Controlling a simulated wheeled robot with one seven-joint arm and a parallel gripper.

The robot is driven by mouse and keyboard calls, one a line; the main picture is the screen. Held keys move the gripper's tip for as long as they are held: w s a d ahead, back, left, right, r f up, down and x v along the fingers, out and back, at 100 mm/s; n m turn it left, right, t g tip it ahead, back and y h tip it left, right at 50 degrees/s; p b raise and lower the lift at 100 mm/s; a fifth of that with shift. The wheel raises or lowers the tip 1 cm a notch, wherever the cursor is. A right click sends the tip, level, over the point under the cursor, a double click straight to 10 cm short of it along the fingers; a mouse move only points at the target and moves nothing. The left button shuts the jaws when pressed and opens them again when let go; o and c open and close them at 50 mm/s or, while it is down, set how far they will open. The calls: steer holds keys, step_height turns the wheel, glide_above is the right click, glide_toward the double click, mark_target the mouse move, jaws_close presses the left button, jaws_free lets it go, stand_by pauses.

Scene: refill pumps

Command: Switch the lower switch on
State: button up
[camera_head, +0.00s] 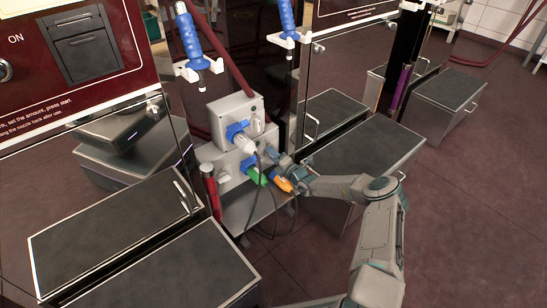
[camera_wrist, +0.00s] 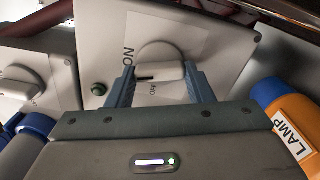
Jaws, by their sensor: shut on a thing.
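My gripper (camera_head: 278,160) is at the right side of the lower grey switch box (camera_head: 231,157). In the wrist view its two fingers (camera_wrist: 159,74) are closed on the sides of a white rotary switch knob (camera_wrist: 160,55). ON is printed left of the knob and OFF below it. A dark mark on the knob lies on its lower left, near both words; its exact setting is hard to tell. A dark green indicator (camera_wrist: 99,89) is left of the knob.
Another knob (camera_wrist: 20,82) is on the left. In the head view a green plug (camera_head: 256,176) and hanging black cables are near my gripper.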

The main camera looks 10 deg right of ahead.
steer(key=shift+m, duration=1.2)
steer(key=o, duration=1)
steer(key=shift+d, duration=0.1)
steer(key=shift+s, duration=0.1)
steer(key=p+v, duration=0.5)
steer(key=v, duration=0.8)
steer(key=shift+s+d, duration=0.2)
steer(key=shift+s, duration=0.1)
